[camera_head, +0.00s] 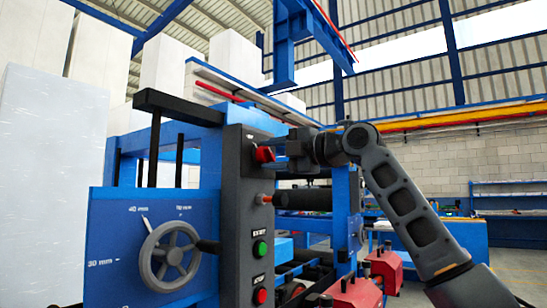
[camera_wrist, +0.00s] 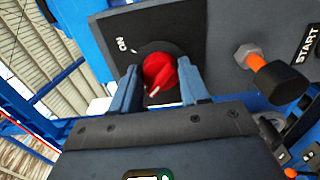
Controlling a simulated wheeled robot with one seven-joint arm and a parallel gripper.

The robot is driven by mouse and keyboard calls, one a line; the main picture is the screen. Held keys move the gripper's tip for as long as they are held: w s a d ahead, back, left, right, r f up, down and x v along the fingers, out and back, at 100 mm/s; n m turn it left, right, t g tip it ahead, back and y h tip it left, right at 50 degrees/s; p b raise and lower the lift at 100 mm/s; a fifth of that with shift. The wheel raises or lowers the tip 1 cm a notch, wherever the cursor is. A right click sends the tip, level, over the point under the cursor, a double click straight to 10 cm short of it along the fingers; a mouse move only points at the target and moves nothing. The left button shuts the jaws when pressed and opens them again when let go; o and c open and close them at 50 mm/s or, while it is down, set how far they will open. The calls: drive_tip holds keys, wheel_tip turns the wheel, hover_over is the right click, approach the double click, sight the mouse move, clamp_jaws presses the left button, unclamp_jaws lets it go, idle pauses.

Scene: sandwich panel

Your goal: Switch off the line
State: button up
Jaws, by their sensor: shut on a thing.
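The red rotary knob (camera_wrist: 158,70) sits on a dark plate on the grey control column (camera_head: 241,205). In the head view the knob (camera_head: 264,154) shows near the top of the column. My gripper (camera_wrist: 157,86) has one finger on each side of the knob and is shut on it; its front also shows in the head view (camera_head: 277,152). A white "ON" label (camera_wrist: 121,44) is at the knob's upper left in the wrist view. A pale mark on the knob points downward there, away from "ON". Any label below the knob is hidden.
An orange-based lever with a black grip (camera_wrist: 275,78) sticks out beside the knob, close to my gripper. Below are a green START button (camera_head: 260,249) and a red STOP button (camera_head: 260,297). A handwheel (camera_head: 170,255) stands at the left, red blocks (camera_head: 356,293) at lower right.

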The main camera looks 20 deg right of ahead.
drive_tip(key=shift+a, duration=0.1)
idle(0.3)
drive_tip(key=o, duration=1)
drive_tip(key=shift+o, duration=0.2)
drive_tip(key=b+v, duration=0.1)
drive_tip(key=v, duration=0.7)
drive_tip(key=shift+f, duration=0.1)
